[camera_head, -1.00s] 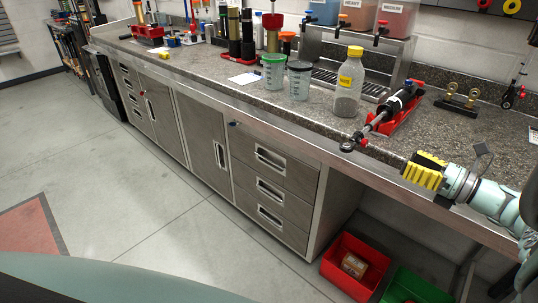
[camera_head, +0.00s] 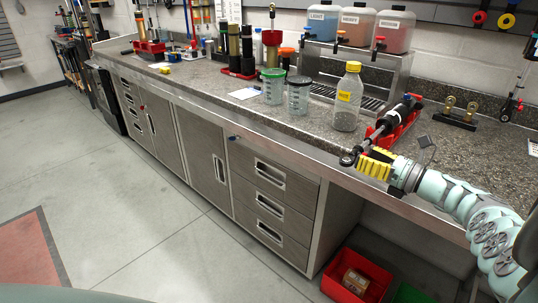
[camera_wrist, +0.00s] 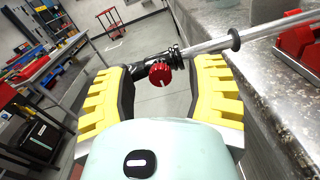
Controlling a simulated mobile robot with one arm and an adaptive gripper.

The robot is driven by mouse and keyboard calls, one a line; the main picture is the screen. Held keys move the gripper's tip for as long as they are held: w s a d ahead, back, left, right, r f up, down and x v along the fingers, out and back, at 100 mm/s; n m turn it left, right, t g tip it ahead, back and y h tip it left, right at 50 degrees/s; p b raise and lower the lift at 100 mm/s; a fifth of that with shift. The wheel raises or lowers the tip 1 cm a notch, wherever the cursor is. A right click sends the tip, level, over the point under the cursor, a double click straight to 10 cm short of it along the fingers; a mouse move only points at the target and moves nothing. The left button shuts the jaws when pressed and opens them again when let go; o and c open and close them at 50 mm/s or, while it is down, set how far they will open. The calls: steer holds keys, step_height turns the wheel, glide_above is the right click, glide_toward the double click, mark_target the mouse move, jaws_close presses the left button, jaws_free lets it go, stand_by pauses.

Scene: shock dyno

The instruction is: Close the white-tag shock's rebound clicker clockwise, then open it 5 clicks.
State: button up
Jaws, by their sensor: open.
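A shock (camera_head: 392,121) with a black body and a bright rod lies in a red cradle on the bench. Its eye end (camera_head: 348,158) sticks out over the bench's front edge. I cannot make out a white tag on it. In the wrist view a red knob (camera_wrist: 160,75) with a pale mark sits at the rod's end, beside the black eye. My gripper (camera_head: 361,161) is at that end. Its yellow fingers are open, one on each side of the red knob, with gaps between them and the knob.
A bottle with a yellow cap (camera_head: 347,97) and two lidded cups, green (camera_head: 272,87) and black (camera_head: 298,95), stand left of the shock. A brass-topped block (camera_head: 457,113) stands to its right. A red bin (camera_head: 357,276) is on the floor below. Open floor lies left of the cabinets.

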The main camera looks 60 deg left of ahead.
jaws_close()
steer(key=shift+n+b, duration=0.3)
steer(key=shift+n, duration=0.1)
steer(key=shift+f+n+g+h+b, duration=0.1)
steer(key=shift+n+g+h+b, duration=0.3)
steer(key=shift+n+b, duration=6)
steer(key=shift+n+g+h+b, duration=0.1)
steer(key=shift+n+h+b, duration=0.6)
steer(key=shift+n+b, duration=5.7)
steer(key=n+p, duration=0.3)
steer(key=n, duration=0.1)
steer(key=shift+p, duration=0.4)
